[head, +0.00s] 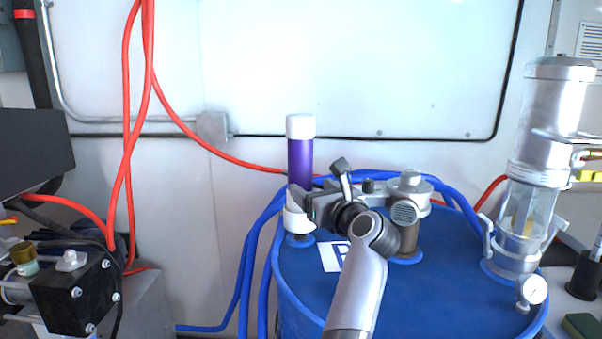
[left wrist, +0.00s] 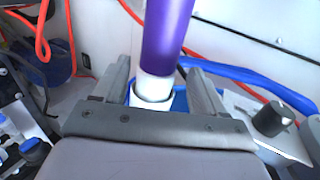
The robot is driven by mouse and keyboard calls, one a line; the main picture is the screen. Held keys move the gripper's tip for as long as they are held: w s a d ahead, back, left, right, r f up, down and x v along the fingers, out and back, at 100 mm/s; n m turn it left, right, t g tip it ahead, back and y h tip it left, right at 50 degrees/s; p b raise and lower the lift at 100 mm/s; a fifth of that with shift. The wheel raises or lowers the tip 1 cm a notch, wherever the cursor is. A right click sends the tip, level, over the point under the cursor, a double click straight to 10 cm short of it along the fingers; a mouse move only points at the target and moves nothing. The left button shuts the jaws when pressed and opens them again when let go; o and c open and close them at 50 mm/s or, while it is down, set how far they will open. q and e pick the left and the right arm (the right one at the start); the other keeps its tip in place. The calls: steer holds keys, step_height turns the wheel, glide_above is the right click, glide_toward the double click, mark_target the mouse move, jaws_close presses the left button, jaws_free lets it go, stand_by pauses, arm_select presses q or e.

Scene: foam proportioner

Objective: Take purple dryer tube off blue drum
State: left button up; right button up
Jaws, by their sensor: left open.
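The purple dryer tube (head: 301,160) stands upright at the back left of the blue drum (head: 440,285). It has a white cap on top and a white lower part. My left gripper (head: 299,197) is at the tube's lower part in the head view. In the left wrist view the tube (left wrist: 166,40) rises between the two open fingers of my left gripper (left wrist: 160,88), with a visible gap on each side. The tube's base is partly hidden behind the gripper. My right gripper is not in view.
A grey metal fitting (head: 408,205) stands on the drum just right of my left gripper. A clear-bodied metal filter (head: 528,210) with a gauge stands at the drum's right. Blue hoses (head: 245,270) run around the drum's left and back. Red hoses (head: 122,150) hang at the left.

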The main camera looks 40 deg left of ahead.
mark_target(306, 185)
arm_select(q)
steer(key=shift+a+f, duration=0.2)
steer(key=shift+f, duration=0.2)
steer(key=p+x, duration=0.1)
steer(key=x, duration=0.5)
steer(key=shift+w+r+p, duration=0.1)
steer(key=shift+p, duration=0.2)
steer(key=shift+w+a, duration=0.25)
steer(key=shift+a, duration=0.3)
steer(key=c, duration=1)
